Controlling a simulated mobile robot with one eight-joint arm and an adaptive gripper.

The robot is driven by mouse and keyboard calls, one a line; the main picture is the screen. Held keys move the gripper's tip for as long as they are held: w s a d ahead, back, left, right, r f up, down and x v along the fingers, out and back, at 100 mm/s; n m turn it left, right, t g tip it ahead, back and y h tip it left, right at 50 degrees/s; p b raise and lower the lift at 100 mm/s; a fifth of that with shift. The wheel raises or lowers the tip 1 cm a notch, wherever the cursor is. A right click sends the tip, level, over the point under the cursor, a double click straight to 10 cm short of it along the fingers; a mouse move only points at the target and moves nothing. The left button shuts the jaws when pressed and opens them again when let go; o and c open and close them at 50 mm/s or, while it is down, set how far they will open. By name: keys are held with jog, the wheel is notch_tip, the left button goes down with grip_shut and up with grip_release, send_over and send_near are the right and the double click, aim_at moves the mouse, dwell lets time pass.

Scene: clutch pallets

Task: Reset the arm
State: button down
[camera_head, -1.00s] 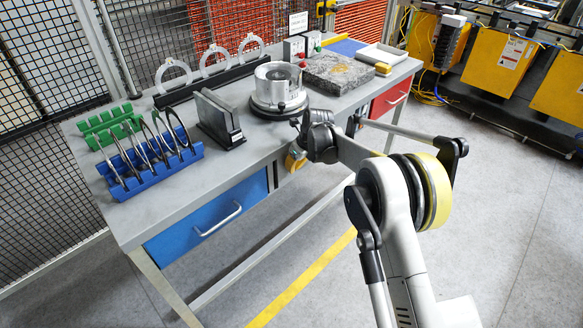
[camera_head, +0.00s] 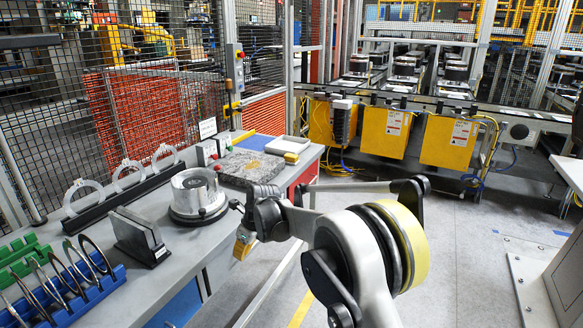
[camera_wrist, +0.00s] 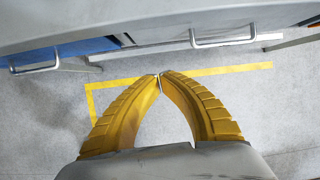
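My gripper (camera_wrist: 160,76) shows in the wrist view with its two yellow fingers curving together until the tips meet. A small pale glint shows at the tips, and I see no object held there. In the head view only a bit of the yellow gripper (camera_head: 243,248) shows, beside the front edge of the grey workbench (camera_head: 190,243). My arm is bent, and its wrist hides part of the bench edge. In the wrist view the gripper points down at the grey floor (camera_wrist: 220,95) with its yellow line.
On the bench are a metal cylinder fixture (camera_head: 198,194), a stone block (camera_head: 248,167), a dark plate stand (camera_head: 138,234), a blue ring rack (camera_head: 62,300) and a green rack (camera_head: 20,256). Yellow boxes (camera_head: 384,132) stand under a conveyor. The floor at right of my arm is open.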

jog(key=s+d+r+n+t, duration=0.1)
jog(key=s+d+r+n, duration=0.2)
jog(key=d+r, duration=0.4)
jog(key=s+d+r+n+t+h, duration=0.1)
jog(key=s+d+r+n, duration=0.3)
jog(key=d, duration=0.4)
jog(key=s+d+r+n+t, duration=0.1)
jog(key=s+d+r+n, duration=0.15)
jog(key=d+r, duration=0.55)
jog(key=s+d+f+n+t+h, duration=0.1)
jog(key=s+d+n, duration=0.5)
jog(key=s, duration=0.6)
jog(key=s+d+f+n+t+h, duration=0.1)
jog(key=s+d+f+n+h, duration=0.1)
jog(key=s+d+n, duration=0.4)
jog(key=s+d, duration=0.5)
jog(key=s, duration=0.1)
jog(key=shift+s+d, duration=0.15)
jog(key=shift+d, duration=0.05)
